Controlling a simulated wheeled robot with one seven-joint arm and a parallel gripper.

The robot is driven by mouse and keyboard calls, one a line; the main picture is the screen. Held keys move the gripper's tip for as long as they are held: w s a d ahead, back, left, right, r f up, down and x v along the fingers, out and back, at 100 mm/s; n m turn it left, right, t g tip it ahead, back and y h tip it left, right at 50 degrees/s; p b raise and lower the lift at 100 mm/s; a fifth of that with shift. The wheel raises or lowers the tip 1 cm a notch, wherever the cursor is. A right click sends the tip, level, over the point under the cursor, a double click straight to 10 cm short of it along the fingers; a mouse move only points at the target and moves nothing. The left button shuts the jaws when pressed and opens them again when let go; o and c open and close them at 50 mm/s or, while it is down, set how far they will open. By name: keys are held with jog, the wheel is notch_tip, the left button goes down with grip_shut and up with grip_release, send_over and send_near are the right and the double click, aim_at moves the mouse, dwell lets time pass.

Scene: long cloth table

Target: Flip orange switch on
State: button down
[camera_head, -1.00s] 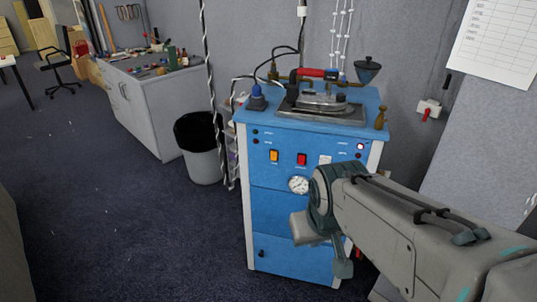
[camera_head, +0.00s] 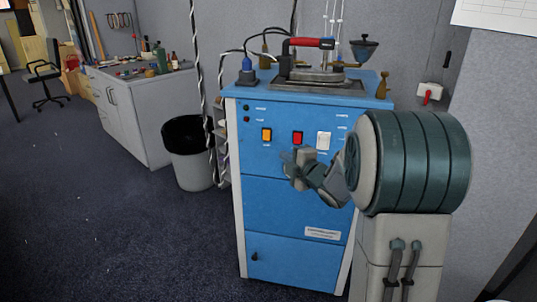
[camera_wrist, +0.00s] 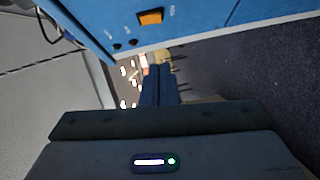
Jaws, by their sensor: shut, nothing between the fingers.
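The orange switch (camera_head: 266,135) is on the upper front panel of the blue cabinet (camera_head: 290,210), left of the red switch (camera_head: 297,138). It also shows near the top of the wrist view (camera_wrist: 150,17). I cannot tell its on or off position. My gripper (camera_head: 292,165) is shut and empty in front of the panel, below and right of the orange switch. In the wrist view its closed blue fingers (camera_wrist: 159,75) point up the picture, with the switch beyond their tips. I see no contact with the switch. My arm hides the panel's right part.
A white switch (camera_head: 324,141) sits right of the red one. A grey bin (camera_head: 190,165) and hanging cables are at the left. Open carpet lies farther left.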

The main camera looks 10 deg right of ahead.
jog(key=shift+w+a+f+n+y, duration=0.1)
jog(key=shift+a+f+n+y, duration=0.05)
jog(key=shift+f+n+y, duration=0.2)
jog(key=shift+r, duration=0.1)
jog(key=shift+w, duration=0.1)
send_near(263, 139)
jog(key=w+a, duration=0.2)
jog(key=a, duration=0.2)
jog(key=shift+w+d+f, duration=0.15)
jog(key=shift+w+d, duration=0.3)
jog(key=shift+w, duration=0.4)
jog(key=shift+w+d+f, duration=0.15)
jog(key=shift+w+d, duration=0.35)
jog(key=shift+w, duration=0.35)
jog(key=shift+f, duration=0.1)
